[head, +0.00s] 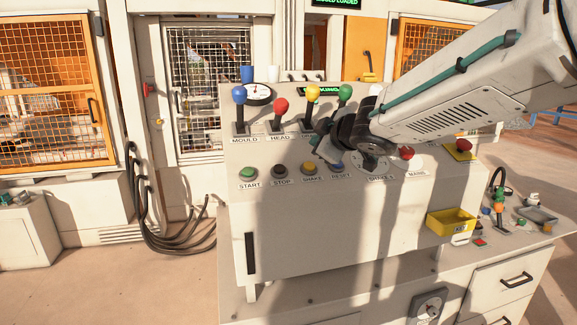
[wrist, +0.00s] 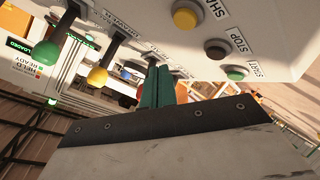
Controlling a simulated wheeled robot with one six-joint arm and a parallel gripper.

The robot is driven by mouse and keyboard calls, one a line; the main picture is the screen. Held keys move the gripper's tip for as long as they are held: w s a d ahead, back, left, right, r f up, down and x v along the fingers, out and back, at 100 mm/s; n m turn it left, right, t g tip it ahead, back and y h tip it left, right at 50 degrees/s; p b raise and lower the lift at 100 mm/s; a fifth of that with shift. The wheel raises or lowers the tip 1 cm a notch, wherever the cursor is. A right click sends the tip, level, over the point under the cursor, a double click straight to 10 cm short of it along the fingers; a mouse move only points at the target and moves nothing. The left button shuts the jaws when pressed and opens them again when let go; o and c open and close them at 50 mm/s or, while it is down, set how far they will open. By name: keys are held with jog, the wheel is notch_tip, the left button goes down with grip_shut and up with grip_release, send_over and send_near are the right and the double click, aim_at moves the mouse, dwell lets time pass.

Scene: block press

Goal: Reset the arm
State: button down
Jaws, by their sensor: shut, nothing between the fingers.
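My gripper (head: 326,152) is in front of the upper part of the control panel (head: 290,215), near the labels of the yellow and green levers. In the wrist view its green fingers (wrist: 155,87) are together with nothing between them. The panel's levers stand upright: blue (head: 239,95), red (head: 281,105), yellow (head: 312,93) and green (head: 345,92). My gripper hides the lower part of the green lever. Below are the START (head: 248,173), STOP (head: 280,171), SHAKE (head: 309,168) and RESET (head: 337,166) buttons. In the wrist view, the yellow lever (wrist: 97,77) is left of the fingers.
A round dial (head: 372,163) and a red knob (head: 407,153) sit on the panel right of my gripper. A yellow bin (head: 451,221) hangs at the panel's lower right. Small parts lie on the side bench. Fenced machine cells (head: 208,85) stand behind. Floor at left is open.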

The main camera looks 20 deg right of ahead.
jog(key=s+d+f+m+g+h, duration=0.3)
jog(key=s+d+f+m, duration=0.1)
jog(key=s, duration=0.2)
jog(key=s+d+f+m+g+h, duration=0.3)
jog(key=s+d+f+m+g, duration=0.15)
jog(key=s, duration=0.25)
jog(key=s+a+f+m+g+y, duration=0.1)
jog(key=s+a, duration=0.3)
jog(key=s, duration=0.7)
jog(key=s+a+f+m+g+y, duration=0.1)
jog(key=s+a+f+g+y, duration=0.2)
jog(key=s, duration=0.8)
jog(key=shift+s+a+f+m+g+y, duration=0.3)
jog(key=shift+a+g, duration=0.35)
jog(key=shift+a, duration=0.5)
